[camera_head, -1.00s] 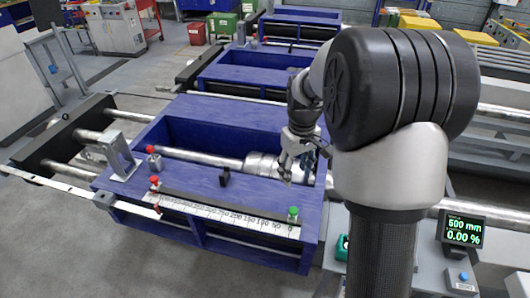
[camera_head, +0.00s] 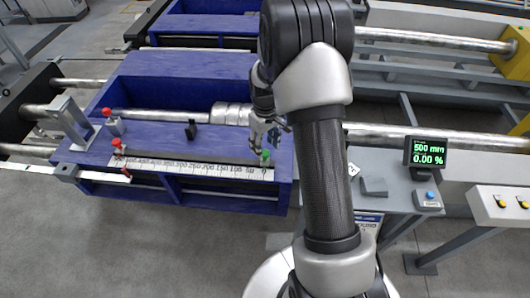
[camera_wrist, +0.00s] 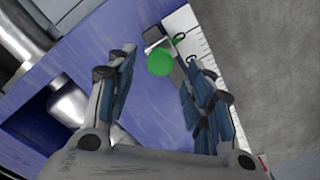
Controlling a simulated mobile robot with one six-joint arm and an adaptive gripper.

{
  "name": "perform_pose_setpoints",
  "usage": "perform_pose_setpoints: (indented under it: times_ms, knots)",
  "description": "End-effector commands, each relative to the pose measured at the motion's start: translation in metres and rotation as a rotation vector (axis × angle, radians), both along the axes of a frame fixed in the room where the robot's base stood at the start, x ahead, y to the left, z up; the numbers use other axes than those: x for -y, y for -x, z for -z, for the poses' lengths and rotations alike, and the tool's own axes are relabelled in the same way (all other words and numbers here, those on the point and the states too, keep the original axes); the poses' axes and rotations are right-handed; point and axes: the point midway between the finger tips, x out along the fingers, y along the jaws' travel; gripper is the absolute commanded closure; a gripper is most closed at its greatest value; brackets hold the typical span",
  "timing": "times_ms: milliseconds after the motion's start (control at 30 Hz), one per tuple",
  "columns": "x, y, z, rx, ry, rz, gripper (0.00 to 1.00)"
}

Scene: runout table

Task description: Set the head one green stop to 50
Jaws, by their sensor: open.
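The green stop (camera_head: 265,155) stands at the right end of the numbered scale (camera_head: 205,168), near the 0 mark and right of the 50 mark. In the wrist view the green knob (camera_wrist: 160,62) shows just beyond my fingertips, roughly between them, and looks apart from both. My gripper (camera_head: 262,138) is open and empty, close to the stop; it also shows in the wrist view (camera_wrist: 158,68). A red stop (camera_head: 118,147) stands at the scale's left end. The scale numbers are too small in the wrist view to read.
The blue runout table (camera_head: 150,63) carries a metal bar (camera_head: 155,115) and a small black block (camera_head: 191,131) behind the scale. A display (camera_head: 427,153) at right reads 500 mm and 0.00 %. Grey floor lies free in front.

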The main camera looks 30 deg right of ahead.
Motion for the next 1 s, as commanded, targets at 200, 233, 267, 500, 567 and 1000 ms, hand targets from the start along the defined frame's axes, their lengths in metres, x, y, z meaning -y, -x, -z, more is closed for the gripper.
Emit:
perform_pose_setpoints:
  times_ms: [200, 233, 267, 500, 567, 1000]
  knots:
    - [0.000, 0.000, 0.027, 0.000, 0.000, 0.000, 0.53]
    - [0.000, 0.000, 0.029, 0.000, 0.000, 0.000, 0.53]
    - [0.000, 0.000, 0.030, 0.001, 0.000, 0.000, 0.53]
    - [0.000, 0.000, 0.032, 0.001, 0.001, 0.000, 0.53]
    - [0.000, 0.000, 0.032, 0.001, 0.000, 0.000, 0.53]
    - [0.000, 0.000, 0.032, 0.001, 0.000, 0.000, 0.80]
